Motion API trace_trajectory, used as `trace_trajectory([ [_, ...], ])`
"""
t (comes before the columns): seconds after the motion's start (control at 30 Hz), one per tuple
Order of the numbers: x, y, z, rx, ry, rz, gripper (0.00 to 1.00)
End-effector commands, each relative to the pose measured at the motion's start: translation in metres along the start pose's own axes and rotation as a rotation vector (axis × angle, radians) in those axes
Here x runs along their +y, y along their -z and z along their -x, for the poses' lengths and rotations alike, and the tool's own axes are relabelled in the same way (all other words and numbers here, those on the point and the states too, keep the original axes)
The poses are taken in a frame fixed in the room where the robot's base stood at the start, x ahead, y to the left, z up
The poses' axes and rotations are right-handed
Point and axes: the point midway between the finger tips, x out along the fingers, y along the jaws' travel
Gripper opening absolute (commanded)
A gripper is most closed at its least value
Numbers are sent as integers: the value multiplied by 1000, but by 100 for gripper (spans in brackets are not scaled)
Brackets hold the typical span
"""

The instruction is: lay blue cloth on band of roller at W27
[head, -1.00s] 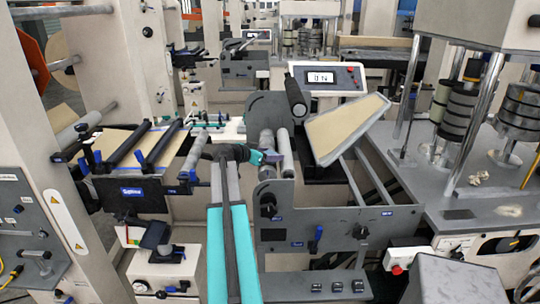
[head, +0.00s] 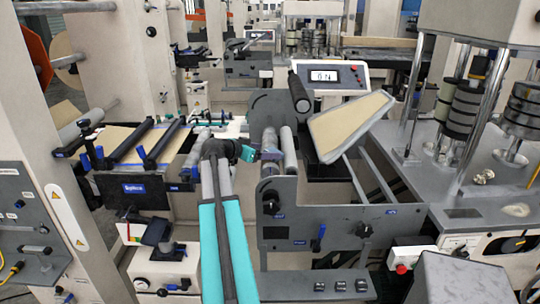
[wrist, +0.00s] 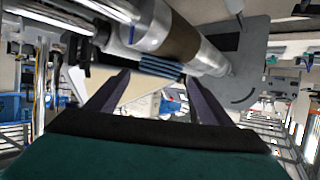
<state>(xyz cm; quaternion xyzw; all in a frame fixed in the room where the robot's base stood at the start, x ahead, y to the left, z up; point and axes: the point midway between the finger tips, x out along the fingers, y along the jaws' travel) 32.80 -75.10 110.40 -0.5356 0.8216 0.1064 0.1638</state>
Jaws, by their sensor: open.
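A roller (wrist: 146,27) with a brown band (wrist: 182,42) crosses the upper middle of the wrist view. A small blue striped cloth (wrist: 160,67) lies along the roller's lower edge by the band, just beyond my fingertips; I cannot tell how much of it rests on the band. My gripper (wrist: 157,84) is open, its two dark fingers apart with nothing gripped between them. In the head view my gripper (head: 258,154) points right at the grey rollers (head: 289,152) of the middle machine. I cannot read a W27 label.
A grey side plate (head: 330,207) with knobs stands below the rollers. A tilted cream panel (head: 347,127) and a display box (head: 328,76) are behind to the right. A frame with black bars (head: 130,142) is on the left. A press (head: 475,100) stands at the right.

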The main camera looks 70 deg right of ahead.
Motion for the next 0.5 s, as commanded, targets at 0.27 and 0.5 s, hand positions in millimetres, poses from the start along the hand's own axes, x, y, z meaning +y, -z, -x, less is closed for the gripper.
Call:
trace_trajectory([
  [0.27, 0, -2, 44, 1, 3, -1, 74],
  [0.5, 0, -1, 64, 1, 1, 0, 74],
])
